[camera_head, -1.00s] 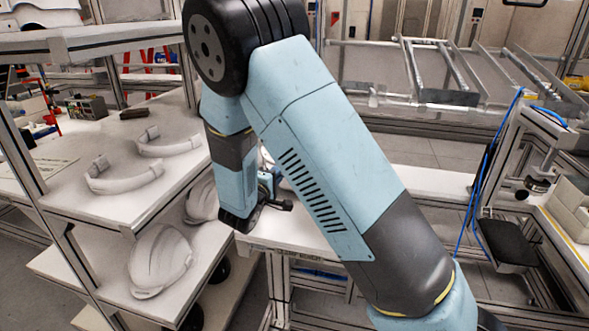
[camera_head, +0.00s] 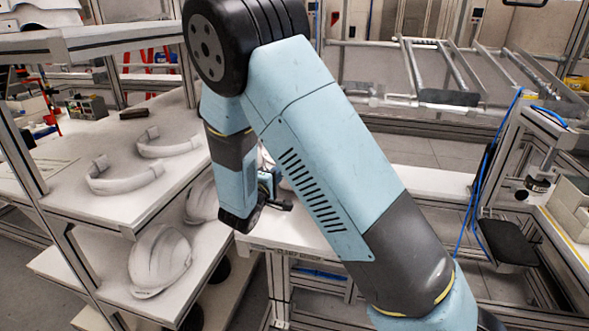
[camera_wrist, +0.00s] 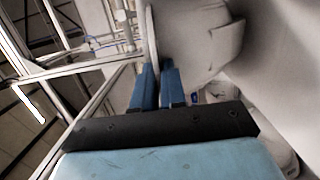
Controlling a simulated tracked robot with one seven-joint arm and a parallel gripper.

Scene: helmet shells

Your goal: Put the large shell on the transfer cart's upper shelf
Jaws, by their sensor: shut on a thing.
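In the wrist view my gripper (camera_wrist: 157,68) has its two blue fingers closed on the thin edge of a large pale shell (camera_wrist: 190,35), which rises beyond the fingertips. In the head view my arm hides the fingers and nearly all of the held shell. A small pale patch (camera_head: 264,158) shows beside my wrist and may be part of it. Two white helmet shells (camera_head: 160,260) (camera_head: 203,203) rest on the lower shelf (camera_head: 105,275) of the shelved unit at left. I cannot tell which unit is the transfer cart.
Two pale curved bands (camera_head: 125,180) (camera_head: 168,149) lie on that unit's upper shelf (camera_head: 95,212). A white bench top (camera_head: 290,232) is behind my forearm. Blue cables (camera_head: 480,190) and a frame stand at right. A metal rack (camera_head: 450,97) is at the back.

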